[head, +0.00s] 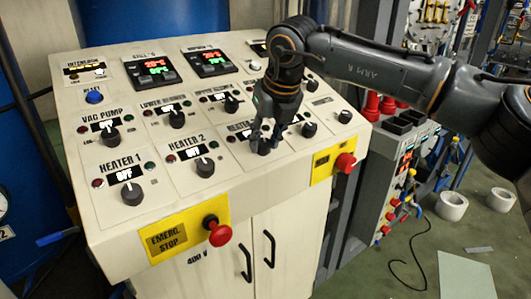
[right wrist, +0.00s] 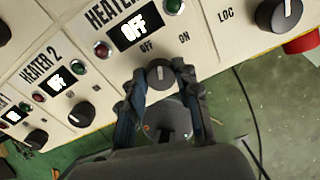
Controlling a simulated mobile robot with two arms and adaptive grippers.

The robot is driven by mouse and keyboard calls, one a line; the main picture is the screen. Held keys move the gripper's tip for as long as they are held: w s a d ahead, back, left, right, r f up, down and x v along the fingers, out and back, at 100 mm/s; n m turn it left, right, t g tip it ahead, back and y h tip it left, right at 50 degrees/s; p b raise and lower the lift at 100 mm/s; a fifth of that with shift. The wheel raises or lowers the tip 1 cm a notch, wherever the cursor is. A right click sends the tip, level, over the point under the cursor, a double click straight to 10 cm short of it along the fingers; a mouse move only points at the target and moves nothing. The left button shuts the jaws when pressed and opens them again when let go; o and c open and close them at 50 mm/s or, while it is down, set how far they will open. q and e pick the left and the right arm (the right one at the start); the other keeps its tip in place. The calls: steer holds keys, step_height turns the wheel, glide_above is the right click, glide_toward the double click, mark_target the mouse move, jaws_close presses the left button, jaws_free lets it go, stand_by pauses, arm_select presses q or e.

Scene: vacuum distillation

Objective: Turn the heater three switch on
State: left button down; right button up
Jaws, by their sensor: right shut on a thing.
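The heater three switch is a black rotary knob (right wrist: 160,75) below a display (right wrist: 135,27) reading OFF in the right wrist view. In the head view the knob (head: 264,147) is partly covered by my fingers. My right gripper (right wrist: 163,95) is shut on this knob, with one finger on each side. It also shows in the head view (head: 264,142), reaching down onto the panel from the upper right. The knob's white mark points up toward the display, between the OFF and ON labels and nearer OFF. My left gripper is not in view.
The heater 2 knob (head: 205,167) and heater 1 knob (head: 132,194) are to the left on the control panel (head: 95,240). Red emergency buttons (head: 220,233) (head: 345,162) stick out from the front. A second panel with red knobs stands at the right.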

steer(key=m+b, duration=0.3)
steer(key=shift+f+m, duration=0.25)
steer(key=shift+m, duration=0.05)
steer(key=shift+d+r+m+b, duration=0.15)
steer(key=shift+m+b, duration=0.8)
steer(key=shift+m, duration=0.85)
steer(key=o, duration=1.1)
steer(key=shift+w, duration=0.1)
steer(key=shift+o, duration=0.2)
steer(key=shift+r, duration=0.2)
steer(key=v, duration=1.1)
steer(key=shift+r, duration=0.4)
